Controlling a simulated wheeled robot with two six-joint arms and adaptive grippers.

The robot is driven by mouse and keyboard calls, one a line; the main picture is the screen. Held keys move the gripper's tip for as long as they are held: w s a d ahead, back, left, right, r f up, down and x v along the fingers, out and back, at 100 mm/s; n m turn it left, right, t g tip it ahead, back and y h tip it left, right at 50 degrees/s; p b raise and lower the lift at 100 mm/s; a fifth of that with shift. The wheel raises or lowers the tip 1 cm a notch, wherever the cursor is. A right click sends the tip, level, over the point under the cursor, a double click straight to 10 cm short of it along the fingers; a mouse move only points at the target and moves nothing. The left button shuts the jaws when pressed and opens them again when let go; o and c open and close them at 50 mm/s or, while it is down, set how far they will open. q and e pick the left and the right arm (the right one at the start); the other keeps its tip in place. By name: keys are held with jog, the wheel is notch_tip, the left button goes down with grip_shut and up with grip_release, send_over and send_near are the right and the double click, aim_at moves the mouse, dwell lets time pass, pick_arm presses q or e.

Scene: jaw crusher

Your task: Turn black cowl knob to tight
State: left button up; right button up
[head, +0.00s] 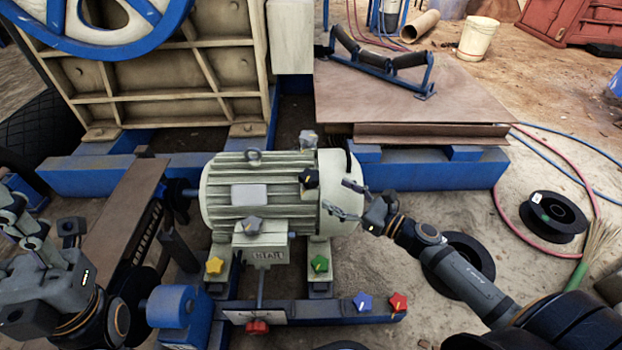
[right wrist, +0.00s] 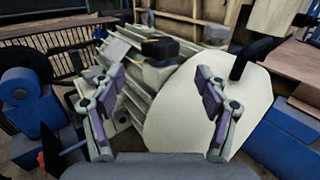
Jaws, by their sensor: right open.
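The black cowl knob (head: 308,177) sits on the side of the ribbed cream motor (head: 225,205), by its smooth end cowl (head: 338,165). In the right wrist view a black knob with a yellow mark (right wrist: 160,48) stands beyond the fingertips, between them in the picture. My right gripper (head: 336,197) is open and empty in front of the cowl, to the right of and slightly below the knob, apart from it. Its spread fingers also show in the right wrist view (right wrist: 148,76). My left gripper (head: 22,220) is at the left edge; its jaw opening is unclear.
Other star knobs surround the motor: grey on top (head: 308,138), grey on the box (head: 252,225), yellow (head: 215,265), green (head: 319,264), blue (head: 362,301) and red (head: 399,302). A black curved handle (right wrist: 250,58) rises by the cowl. Sandy ground lies right of the motor.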

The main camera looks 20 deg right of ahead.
aim_at(317, 184)
jog(key=x, duration=0.9)
jog(key=shift+w+a+f, duration=0.1)
jog(key=shift+w+a, duration=0.1)
jog(key=shift+w, duration=0.1)
jog(key=c, duration=1.2)
jog(key=shift+s+r+m+t+h+p, duration=0.1)
jog(key=shift+r+m+t+h+p, duration=0.3)
jog(key=shift+m+h+p, duration=0.5)
jog(key=shift+f+p, duration=0.2)
jog(key=shift+p, duration=0.1)
jog(key=shift+f+t+h, duration=0.2)
jog(key=shift+t+h, duration=0.1)
jog(key=shift+h, duration=0.1)
jog(key=o, duration=1.2)
jog(key=v, duration=1.2)
